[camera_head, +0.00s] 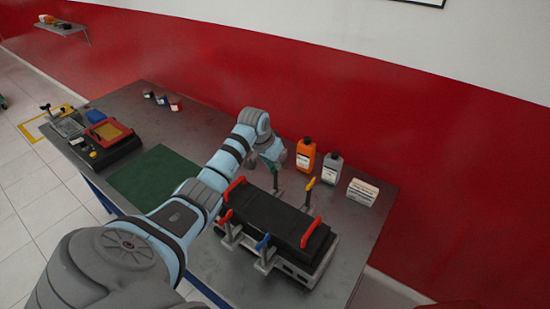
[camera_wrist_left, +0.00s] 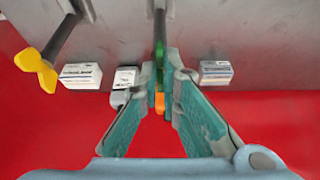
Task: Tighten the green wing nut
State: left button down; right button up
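The green wing nut (camera_wrist_left: 160,49) is on top of an upright rod, seen in the left wrist view between my left gripper's teal fingertips. My left gripper (camera_wrist_left: 162,65) has its tips drawn close together around it and looks shut on it. In the head view, my left gripper (camera_head: 270,160) is bent down over the rod behind the black battery (camera_head: 270,212), and it partly hides the nut. My right gripper is in neither view.
A yellow wing nut (camera_head: 311,183), a red one (camera_head: 226,216) and a blue one (camera_head: 263,242) sit on nearby rods. An orange bottle (camera_head: 305,155), a grey bottle (camera_head: 331,169) and a white box (camera_head: 362,192) stand behind. A green mat (camera_head: 152,178) lies left on the metal bench (camera_head: 220,262).

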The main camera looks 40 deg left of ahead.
pick_arm(q)
jog(key=shift+f, duration=0.15)
jog(key=c, duration=1.9)
grip_release()
jog(key=shift+s+d, duration=0.1)
jog(key=shift+o, duration=0.5)
jog(key=v, duration=1.2)
